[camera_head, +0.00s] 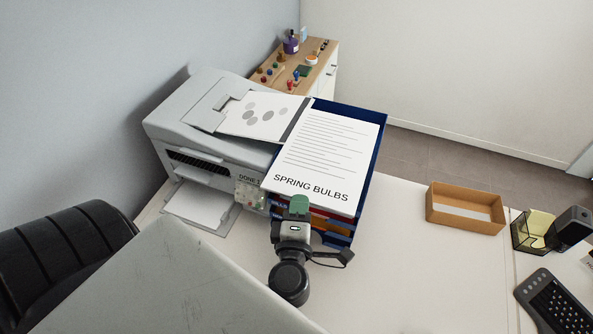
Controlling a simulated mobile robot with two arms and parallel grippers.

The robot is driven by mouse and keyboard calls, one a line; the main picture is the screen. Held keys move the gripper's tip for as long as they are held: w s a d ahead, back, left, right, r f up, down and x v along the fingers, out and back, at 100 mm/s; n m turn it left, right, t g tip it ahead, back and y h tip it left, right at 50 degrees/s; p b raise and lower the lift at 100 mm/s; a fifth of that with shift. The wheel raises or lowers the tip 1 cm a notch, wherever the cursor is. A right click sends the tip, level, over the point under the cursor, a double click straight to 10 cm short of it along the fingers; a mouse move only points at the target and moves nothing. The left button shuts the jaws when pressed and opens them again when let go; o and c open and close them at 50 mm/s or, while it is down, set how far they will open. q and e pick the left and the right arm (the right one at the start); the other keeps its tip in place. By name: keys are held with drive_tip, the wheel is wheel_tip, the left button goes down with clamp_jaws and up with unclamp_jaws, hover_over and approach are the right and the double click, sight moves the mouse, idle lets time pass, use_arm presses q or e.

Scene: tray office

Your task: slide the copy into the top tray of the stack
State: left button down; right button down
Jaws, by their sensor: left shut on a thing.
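The copy, a white sheet (318,150) with lines of print and the heading "SPRING BULBS", lies over the top tray of the stack. The top tray (374,150) is dark blue; its rim shows along the far and right sides of the sheet. I cannot tell whether the sheet rests on the tray floor or is just above it. My left gripper (299,206), with green fingertips, is shut on the sheet's near edge, in front of the stack. Lower trays, with red and orange parts, show partly below the sheet. My right gripper is not in view.
A grey printer (200,135) stands close on the left, with a spotted sheet (264,114) on top and paper in its output tray (200,203). The table between is clear.

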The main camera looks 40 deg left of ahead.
use_arm(q)
drive_tip(key=w+a+f+b, duration=0.3)
drive_tip(key=w+f, duration=0.3)
drive_tip(key=w, duration=0.5)
drive_tip(key=shift+f+b, duration=0.4)
drive_tip(key=shift+b, duration=0.25)
drive_tip(key=shift+s, duration=0.1)
drive_tip(key=c, duration=1.2)
unclamp_jaws()
drive_tip(key=shift+d, duration=0.1)
